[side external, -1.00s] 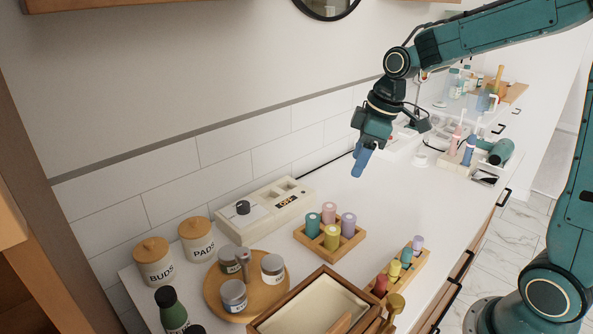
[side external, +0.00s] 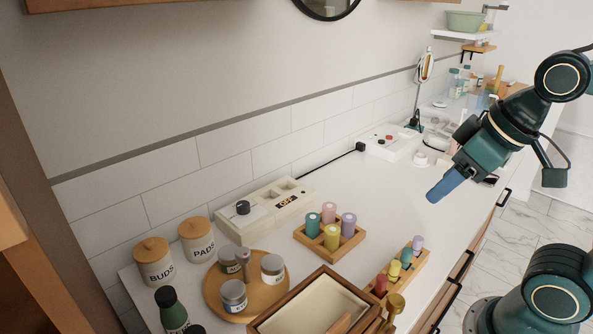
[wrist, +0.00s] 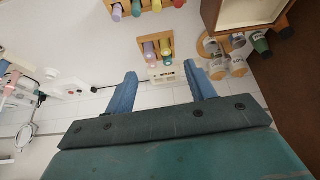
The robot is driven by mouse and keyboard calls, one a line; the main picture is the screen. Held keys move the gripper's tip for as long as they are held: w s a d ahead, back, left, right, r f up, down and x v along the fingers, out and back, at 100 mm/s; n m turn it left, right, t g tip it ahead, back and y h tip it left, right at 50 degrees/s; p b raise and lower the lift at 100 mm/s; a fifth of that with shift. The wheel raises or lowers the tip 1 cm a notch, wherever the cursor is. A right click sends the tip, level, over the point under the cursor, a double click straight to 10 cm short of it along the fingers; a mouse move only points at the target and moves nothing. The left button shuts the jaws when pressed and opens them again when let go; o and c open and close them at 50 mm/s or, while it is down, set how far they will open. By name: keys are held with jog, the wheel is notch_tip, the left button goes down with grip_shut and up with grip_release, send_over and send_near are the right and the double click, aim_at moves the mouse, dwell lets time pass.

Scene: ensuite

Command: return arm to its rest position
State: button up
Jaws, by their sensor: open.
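My gripper (side external: 441,190) is teal with blue fingers and hangs above the right part of the white counter, clear of everything on it. In the wrist view its two blue fingers (wrist: 163,88) stand apart with nothing between them. My arm is folded back toward its base at the right edge of the side view.
On the white counter (side external: 385,205) stand a wooden holder with several coloured rolls (side external: 330,232), a narrow rack of small bottles (side external: 404,265), a round wooden tray (side external: 262,300), an open wooden box (side external: 310,305) and a cream box (side external: 265,208). The counter's middle is clear.

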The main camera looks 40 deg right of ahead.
jog(key=shift+s+f, duration=0.15)
jog(key=shift+s, duration=0.45)
